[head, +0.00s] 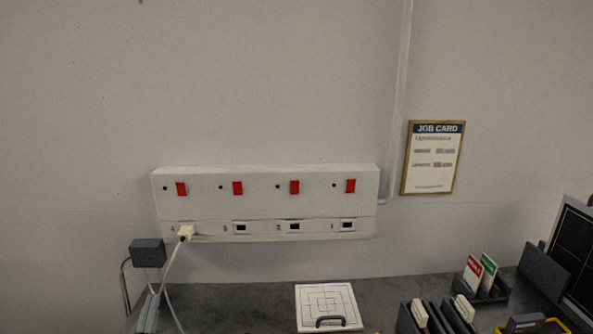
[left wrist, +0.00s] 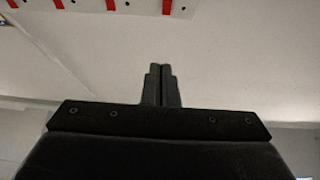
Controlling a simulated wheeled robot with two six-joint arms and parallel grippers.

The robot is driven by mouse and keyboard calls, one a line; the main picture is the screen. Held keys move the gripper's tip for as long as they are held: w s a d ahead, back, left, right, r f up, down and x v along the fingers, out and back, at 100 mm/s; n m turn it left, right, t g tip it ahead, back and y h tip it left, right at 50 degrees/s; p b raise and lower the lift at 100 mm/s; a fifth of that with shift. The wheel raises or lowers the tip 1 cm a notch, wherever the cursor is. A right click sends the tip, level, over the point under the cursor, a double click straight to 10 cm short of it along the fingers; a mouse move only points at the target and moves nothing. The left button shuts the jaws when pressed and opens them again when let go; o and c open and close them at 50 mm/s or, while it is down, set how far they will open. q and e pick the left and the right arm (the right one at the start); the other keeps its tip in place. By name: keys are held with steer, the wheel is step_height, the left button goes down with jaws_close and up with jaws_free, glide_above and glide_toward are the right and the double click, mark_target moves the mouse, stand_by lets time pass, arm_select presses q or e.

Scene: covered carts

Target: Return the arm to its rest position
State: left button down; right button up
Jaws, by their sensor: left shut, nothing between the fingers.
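My left gripper (left wrist: 160,72) shows in the left wrist view, with its two dark fingers together and nothing between them. I cannot make out either gripper clearly in the head view. My right gripper is not in view. In the head view the white panel (head: 265,205) carries several red switches above a row of numbered sockets. A white plug (head: 185,232) sits in the leftmost socket, and its cable hangs down.
A dark worktop (head: 240,300) runs below the panel. On it are a white square board with a handle (head: 326,304), dark card holders (head: 485,285) and a yellow-edged tray (head: 530,324). A dark block (head: 147,252) stands at left. A job card (head: 433,158) hangs on the wall.

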arm_select(q)
steer(key=s+f+g, duration=0.3)
steer(key=f, duration=0.2)
steer(key=s+f+g, duration=0.4)
steer(key=f, duration=0.1)
steer(key=s+f+m+g, duration=0.1)
steer(key=s+f+g, duration=0.2)
steer(key=f+g, duration=0.1)
steer(key=shift+s+d+f+h, duration=0.3)
steer(key=shift+s+f, duration=0.05)
steer(key=shift+f, duration=0.15)
steer(key=s+a+f+n+g+y, duration=0.1)
steer(key=s+f+g, duration=0.3)
steer(key=s, duration=0.6)
steer(key=s+a+f+n+g+y, duration=0.1)
steer(key=s+f+g, duration=0.1)
steer(key=s+g, duration=0.65)
steer(key=s+a+f+t, duration=0.1)
steer(key=s+f, duration=0.1)
steer(key=f, duration=1.1)
steer(key=s+a+f+t, duration=0.1)
steer(key=f, duration=1.1)
steer(key=s+d+f+g, duration=0.1)
steer(key=s+f, duration=1.3)
steer(key=f, duration=0.1)
steer(key=shift+s+d+f+g+h, duration=0.15)
steer(key=shift+s+d+g+h, duration=0.05)
steer(key=shift+s+g+h, duration=0.2)
